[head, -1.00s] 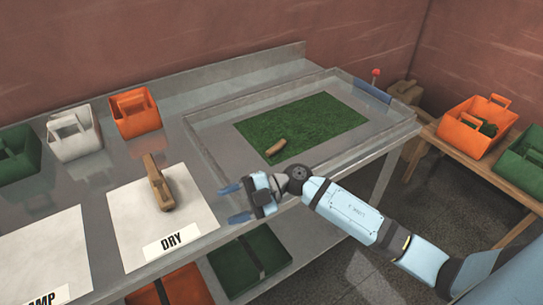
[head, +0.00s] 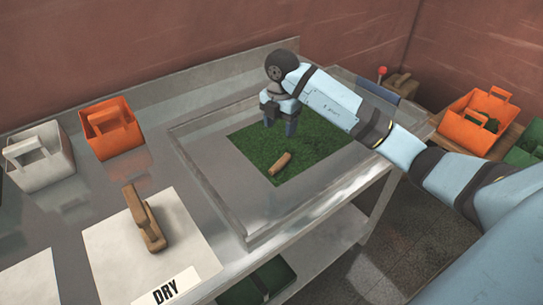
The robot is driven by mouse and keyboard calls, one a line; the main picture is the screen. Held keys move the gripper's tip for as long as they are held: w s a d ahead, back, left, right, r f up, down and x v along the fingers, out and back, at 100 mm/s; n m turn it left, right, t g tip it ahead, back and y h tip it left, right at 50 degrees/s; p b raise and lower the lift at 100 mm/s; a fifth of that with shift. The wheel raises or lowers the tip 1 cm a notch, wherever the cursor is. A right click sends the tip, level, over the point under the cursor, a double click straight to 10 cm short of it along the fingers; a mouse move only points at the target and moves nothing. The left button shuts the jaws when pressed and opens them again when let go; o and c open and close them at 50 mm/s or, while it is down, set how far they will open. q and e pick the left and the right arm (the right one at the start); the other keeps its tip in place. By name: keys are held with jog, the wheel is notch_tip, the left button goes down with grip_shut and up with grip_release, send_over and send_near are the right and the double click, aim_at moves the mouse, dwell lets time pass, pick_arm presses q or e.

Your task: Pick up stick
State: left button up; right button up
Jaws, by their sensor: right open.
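A short brown wooden stick (head: 281,163) lies on the green mat (head: 322,140) inside a shallow clear-walled tray (head: 208,183) on the metal table. My left gripper is out of view.
An orange carrier (head: 113,131) and a white carrier (head: 40,160) stand at the table's back left. Another orange carrier (head: 474,124) is on a wooden table at right. A red-knobbed lever (head: 381,73) stands behind the tray's far right corner.

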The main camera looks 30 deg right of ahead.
send_over(280, 161)
notch_tip(280, 161, down, 7)
jog(key=shift+s+f, duration=0.1)
jog(key=shift+s, duration=0.05)
jog(key=shift+f, duration=0.4)
jog(key=shift+f+p, duration=0.3)
jog(key=shift+f, duration=0.05)
notch_tip(280, 161, down, 5)
jog(key=shift+r+p, duration=0.15)
jog(key=shift+p, duration=0.2)
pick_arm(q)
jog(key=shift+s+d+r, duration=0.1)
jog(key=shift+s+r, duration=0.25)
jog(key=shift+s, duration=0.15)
pick_arm(e)
jog(key=c, duration=1)
